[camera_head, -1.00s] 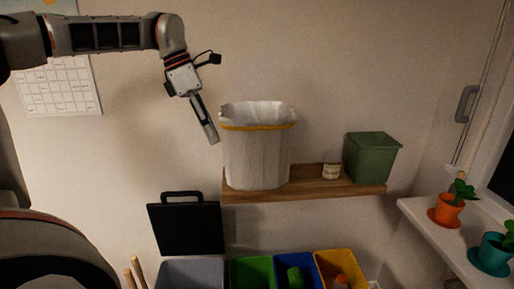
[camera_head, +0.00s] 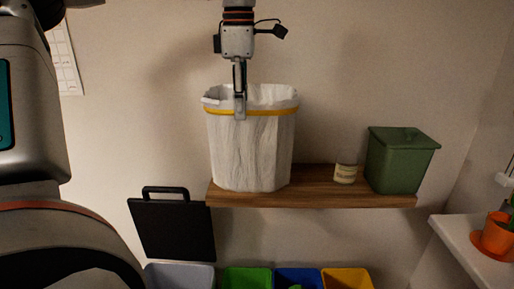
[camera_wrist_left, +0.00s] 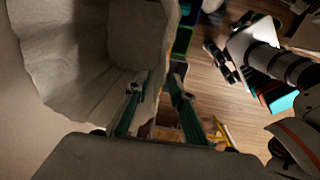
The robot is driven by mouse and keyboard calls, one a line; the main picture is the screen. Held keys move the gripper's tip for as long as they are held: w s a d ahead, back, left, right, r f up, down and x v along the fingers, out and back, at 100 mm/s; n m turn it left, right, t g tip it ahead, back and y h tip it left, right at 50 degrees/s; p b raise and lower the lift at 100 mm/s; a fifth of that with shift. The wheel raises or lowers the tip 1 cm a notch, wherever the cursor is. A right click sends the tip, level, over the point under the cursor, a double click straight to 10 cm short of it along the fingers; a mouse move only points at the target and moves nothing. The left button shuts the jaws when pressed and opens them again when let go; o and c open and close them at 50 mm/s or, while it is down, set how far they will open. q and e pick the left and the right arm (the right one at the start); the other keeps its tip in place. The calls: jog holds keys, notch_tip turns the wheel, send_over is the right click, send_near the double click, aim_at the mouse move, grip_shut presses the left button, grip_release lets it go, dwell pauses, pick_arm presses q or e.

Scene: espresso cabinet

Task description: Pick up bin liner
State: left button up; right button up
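The white bin liner (camera_head: 250,150) stands upright on the wooden shelf, its mouth open at the top and a yellow band around it just below the rim. My left gripper (camera_head: 240,112) points down from above at the liner's near rim. In the left wrist view, the gripper (camera_wrist_left: 158,105) has its two fingers apart, one over the inside of the liner (camera_wrist_left: 70,60) and the other outside its wall. The rim lies between them; I cannot tell whether either finger touches it. My right gripper is not in view.
The wooden shelf (camera_head: 310,190) also holds a small jar (camera_head: 346,173) and a green lidded box (camera_head: 400,160). Below are a black case (camera_head: 172,230) and several coloured bins, including a green one (camera_head: 247,278). A white ledge (camera_head: 455,240) with an orange pot (camera_head: 495,236) is at right.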

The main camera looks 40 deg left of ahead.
aim_at(252, 139)
pick_arm(q)
jog(key=f, duration=0.3)
jog(key=f+b, duration=0.1)
jog(key=f, duration=0.3)
jog(key=shift+w+a, duration=0.1)
jog(key=shift+w, duration=0.1)
grip_shut()
